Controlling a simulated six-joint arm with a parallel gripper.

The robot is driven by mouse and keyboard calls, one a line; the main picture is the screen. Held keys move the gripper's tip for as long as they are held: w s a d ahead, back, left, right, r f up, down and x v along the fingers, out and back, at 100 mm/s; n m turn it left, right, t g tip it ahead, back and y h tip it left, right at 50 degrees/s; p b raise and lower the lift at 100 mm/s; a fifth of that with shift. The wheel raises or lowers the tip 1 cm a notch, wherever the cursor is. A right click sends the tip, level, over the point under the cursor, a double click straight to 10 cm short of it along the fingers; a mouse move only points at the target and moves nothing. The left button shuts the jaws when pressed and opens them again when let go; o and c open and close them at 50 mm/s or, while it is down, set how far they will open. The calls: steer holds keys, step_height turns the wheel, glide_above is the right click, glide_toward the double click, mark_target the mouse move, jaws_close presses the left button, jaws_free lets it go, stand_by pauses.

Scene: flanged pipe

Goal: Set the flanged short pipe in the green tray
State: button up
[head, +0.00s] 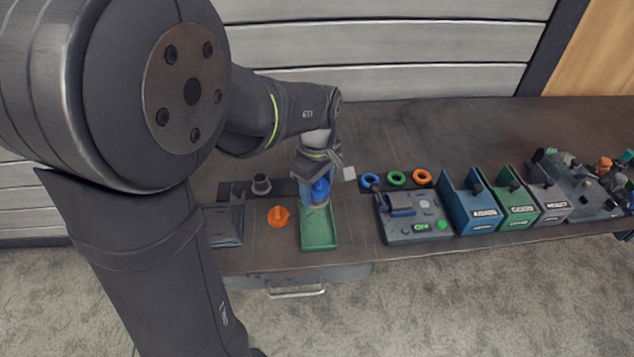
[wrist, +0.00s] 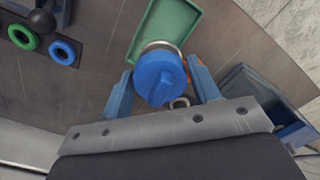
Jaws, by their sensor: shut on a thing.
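The flanged short pipe shows in the wrist view as a pale metal rim (wrist: 160,46) under a round blue cap (wrist: 158,80). My gripper (wrist: 162,84) is shut on this capped piece, one blue finger on each side. In the head view the blue cap (head: 321,188) is between my gripper's fingers (head: 318,186), above the back end of the green tray (head: 319,238). The tray's visible floor is bare; it also shows in the wrist view (wrist: 170,20). I cannot tell whether the piece touches the tray.
An orange cap-like piece (head: 278,215) lies left of the tray. A short grey hollow piece (head: 261,184) stands behind it. Right are blue, green and orange rings, a control box (head: 415,222) and several bins (head: 474,208).

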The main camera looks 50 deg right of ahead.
steer(key=shift+f, duration=4.65)
stand_by(0.3)
steer(key=o, duration=1.5)
steer(key=shift+o, duration=0.2)
steer(key=shift+r, duration=0.1)
steer(key=shift+r, duration=3.45)
steer(key=shift+f, duration=3.55)
